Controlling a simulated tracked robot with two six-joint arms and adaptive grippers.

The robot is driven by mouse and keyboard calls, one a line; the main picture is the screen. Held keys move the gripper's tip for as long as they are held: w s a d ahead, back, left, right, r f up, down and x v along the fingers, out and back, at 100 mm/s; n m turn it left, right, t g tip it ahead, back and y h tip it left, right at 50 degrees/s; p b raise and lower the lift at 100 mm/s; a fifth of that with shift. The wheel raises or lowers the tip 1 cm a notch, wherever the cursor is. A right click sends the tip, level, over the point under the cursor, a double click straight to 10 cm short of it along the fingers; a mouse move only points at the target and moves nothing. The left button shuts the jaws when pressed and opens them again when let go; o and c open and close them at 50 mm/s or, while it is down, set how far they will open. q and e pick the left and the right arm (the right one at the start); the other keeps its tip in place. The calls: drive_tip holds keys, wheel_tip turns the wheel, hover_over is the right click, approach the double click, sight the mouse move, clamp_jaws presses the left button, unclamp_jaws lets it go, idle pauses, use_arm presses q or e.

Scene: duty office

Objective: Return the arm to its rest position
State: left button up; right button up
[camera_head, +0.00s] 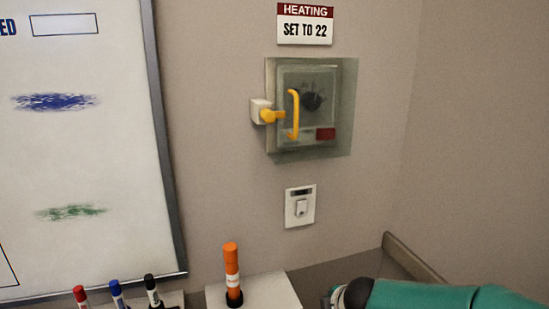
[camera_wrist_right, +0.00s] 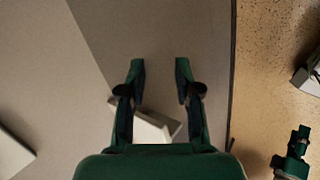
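My right arm (camera_head: 430,297) enters the head view at the lower right, above the dark worktop; its gripper does not show there. In the right wrist view my right gripper (camera_wrist_right: 160,75) is open, with its two fingers apart and nothing held between them. A pale block-like thing (camera_wrist_right: 155,128) shows behind the finger bases, apart from the fingertips as far as I can tell. My left gripper does not show in the head view. A dark green part (camera_wrist_right: 295,155) at the lower right of the wrist view is too small to identify.
A covered heating control (camera_head: 305,110) with a yellow handle hangs on the wall above a white switch (camera_head: 300,206). An orange torch-like object (camera_head: 232,275) stands in a white holder (camera_head: 270,292). Several markers (camera_head: 118,294) stand under the whiteboard (camera_head: 80,150). A worktop edge (camera_head: 410,258) is at right.

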drive_tip(key=s+d+f+m+g, duration=0.1)
drive_tip(key=s+f+g, duration=0.15)
drive_tip(key=f, duration=0.35)
drive_tip(key=s+f+m+g, duration=0.1)
drive_tip(key=s+f+m, duration=0.1)
drive_tip(key=s+f, duration=0.35)
drive_tip(key=s+a+f+m+g+y, duration=0.1)
drive_tip(key=s+f+m, duration=0.7)
drive_tip(key=s+m, duration=0.1)
drive_tip(key=s+a+f+m+g+y+p, duration=0.1)
drive_tip(key=s+f+m+g+y, duration=0.1)
drive_tip(key=s+f+m, duration=0.6)
drive_tip(key=s+m, duration=0.1)
drive_tip(key=s, duration=0.2)
drive_tip(key=shift+s+a+f, duration=0.2)
drive_tip(key=shift+s, duration=0.15)
